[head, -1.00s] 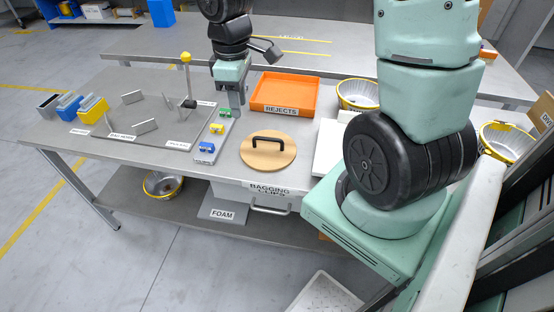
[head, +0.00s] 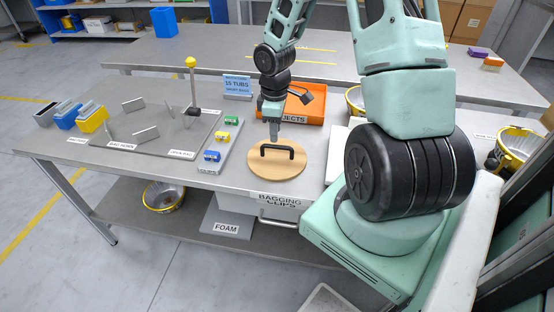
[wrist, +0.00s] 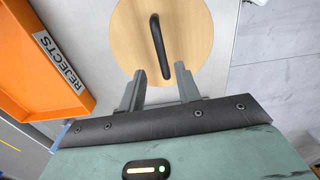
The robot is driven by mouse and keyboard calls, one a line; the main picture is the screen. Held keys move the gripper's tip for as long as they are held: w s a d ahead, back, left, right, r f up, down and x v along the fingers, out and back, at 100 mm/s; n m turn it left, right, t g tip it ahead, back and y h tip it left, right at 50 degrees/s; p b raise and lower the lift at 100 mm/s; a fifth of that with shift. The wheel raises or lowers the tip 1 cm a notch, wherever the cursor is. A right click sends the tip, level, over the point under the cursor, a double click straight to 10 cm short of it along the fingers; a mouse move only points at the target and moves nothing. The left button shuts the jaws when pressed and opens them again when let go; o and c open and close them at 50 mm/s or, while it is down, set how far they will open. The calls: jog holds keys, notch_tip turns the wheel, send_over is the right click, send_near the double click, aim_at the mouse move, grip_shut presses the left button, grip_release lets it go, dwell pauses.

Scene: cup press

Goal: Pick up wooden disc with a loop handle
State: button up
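The wooden disc (head: 275,168) lies flat on the grey table near its front edge. Its black loop handle (head: 277,147) stands up from the middle. In the wrist view the disc (wrist: 190,50) is at the top centre, with the handle (wrist: 157,45) running nearly lengthwise in the picture. My gripper (wrist: 160,77) is open and empty, its two fingers apart at the disc's near rim in that view, with the handle ahead between their lines. In the head view my gripper (head: 273,135) is just behind the handle; its height above the disc is hard to tell.
An orange REJECTS tray (head: 313,108) stands behind the disc. Coloured clips (head: 212,155) on a grey strip and a yellow-topped post (head: 191,85) are to the left. A white board (head: 337,150) lies to the right. A blue 15 TUBS sign (head: 237,86) stands behind.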

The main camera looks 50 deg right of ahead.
aim_at(277, 147)
jog(key=shift+s+f+b, duration=0.2)
jog(key=shift+f, duration=1.5)
jog(key=shift+s+f+b, duration=0.15)
jog(key=shift+f+b, duration=0.05)
jog(key=shift+f, duration=1.5)
grip_shut()
